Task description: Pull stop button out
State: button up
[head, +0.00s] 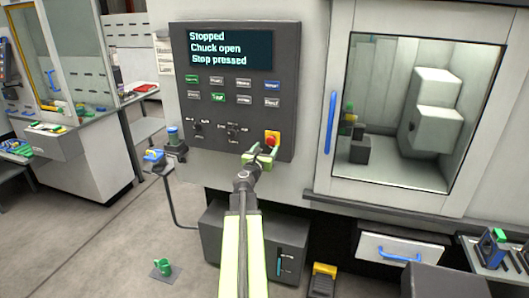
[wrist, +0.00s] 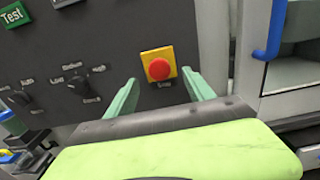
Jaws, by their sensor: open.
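The stop button is a red round knob on a yellow square plate, at the lower right of the dark control panel. It shows in the head view (head: 271,139) and in the wrist view (wrist: 159,69). The panel screen (head: 229,50) reads "Stopped", "Chuck open", "Stop pressed". My gripper (head: 260,153) is just below the button in the head view. In the wrist view its two green fingers (wrist: 162,95) stand wide apart, one on each side of the button and lower. Nothing is between them. I cannot tell how far the fingertips are from the panel.
Rotary knobs (wrist: 78,86) sit left of the button on the panel (head: 182,88). Right of it is the machine door with a blue handle (head: 330,122). A small stand with a blue-capped item (head: 173,137) is at the left. Open floor (head: 100,245) lies at the left.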

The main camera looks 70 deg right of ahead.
aim_at(270, 142)
jog(key=d, duration=0.6)
jog(key=shift+w+d, duration=0.25)
jog(key=shift+d, duration=0.15)
jog(key=c, duration=1.2)
jog(key=shift+a, duration=0.15)
jog(key=shift+c, duration=0.2)
jog(key=shift+a, duration=0.15)
jog(key=o, duration=1.2)
jog(key=shift+o, duration=0.2)
jog(key=shift+a, duration=0.1)
